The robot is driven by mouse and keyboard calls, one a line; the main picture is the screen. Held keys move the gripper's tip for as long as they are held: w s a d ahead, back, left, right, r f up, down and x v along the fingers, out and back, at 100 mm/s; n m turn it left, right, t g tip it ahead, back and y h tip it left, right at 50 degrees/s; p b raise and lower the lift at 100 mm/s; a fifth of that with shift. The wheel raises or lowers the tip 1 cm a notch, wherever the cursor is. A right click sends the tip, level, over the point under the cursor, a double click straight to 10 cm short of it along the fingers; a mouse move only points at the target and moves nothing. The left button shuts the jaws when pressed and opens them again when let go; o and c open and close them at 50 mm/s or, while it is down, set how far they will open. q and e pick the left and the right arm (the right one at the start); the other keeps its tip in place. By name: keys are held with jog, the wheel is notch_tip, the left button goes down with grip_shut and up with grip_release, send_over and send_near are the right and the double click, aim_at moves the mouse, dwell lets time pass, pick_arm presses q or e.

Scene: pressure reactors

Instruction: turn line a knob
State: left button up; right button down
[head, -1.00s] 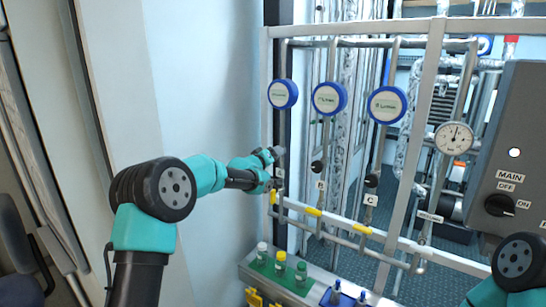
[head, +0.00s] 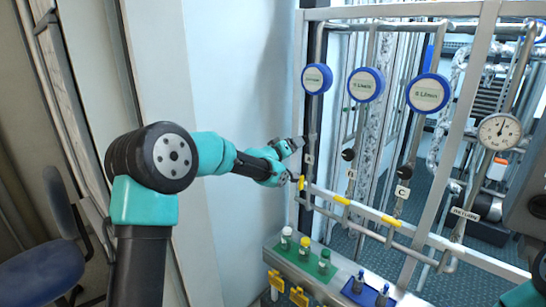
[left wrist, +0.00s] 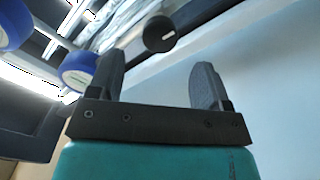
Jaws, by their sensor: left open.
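The line A knob shows in the left wrist view as a round black knob (left wrist: 159,33) with a white mark, just beyond the tips of my left gripper (left wrist: 157,72). The gripper's two fingers are apart with nothing between them, and the knob is apart from them. In the head view my left gripper (head: 294,146) is beside the leftmost pipe, below the line A blue gauge (head: 316,79), and covers the knob there. The line A label (head: 308,159) is partly visible. My right gripper is out of view.
Black knobs for line B (head: 348,154) and line C (head: 404,172) sit to the right. Yellow valve handles (head: 341,200) line the lower pipe. Bottles stand on a green tray (head: 285,257) below. A wall is close on the left.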

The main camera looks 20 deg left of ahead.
pick_arm(q)
jog(key=v, duration=1)
jog(key=shift+s+f, duration=0.1)
jog(key=shift+s, duration=0.05)
jog(key=s+d+f+g+y, duration=0.1)
jog(key=s+f+g, duration=0.15)
jog(key=f, duration=0.85)
jog(key=s+d+f+g, duration=0.15)
jog(key=s+f, duration=0.25)
jog(key=f, duration=0.7)
jog(key=s+f+g+y, duration=0.1)
jog(key=s+f+g, duration=0.25)
jog(key=f, duration=0.65)
jog(key=s+d+f+m+g, duration=0.1)
jog(key=s+f+g, duration=0.3)
jog(key=s+f, duration=0.5)
jog(key=s+d+f+m+g, duration=0.1)
jog(key=s+f+g, duration=0.3)
jog(key=s+f, duration=0.5)
jog(key=s+d, duration=0.1)
jog(key=s, duration=0.6)
jog(key=shift+s+d+f+m+y, duration=0.25)
jog(key=shift+s+d+m+y, duration=0.05)
jog(key=shift+s+d, duration=0.1)
jog(key=shift+g, duration=0.25)
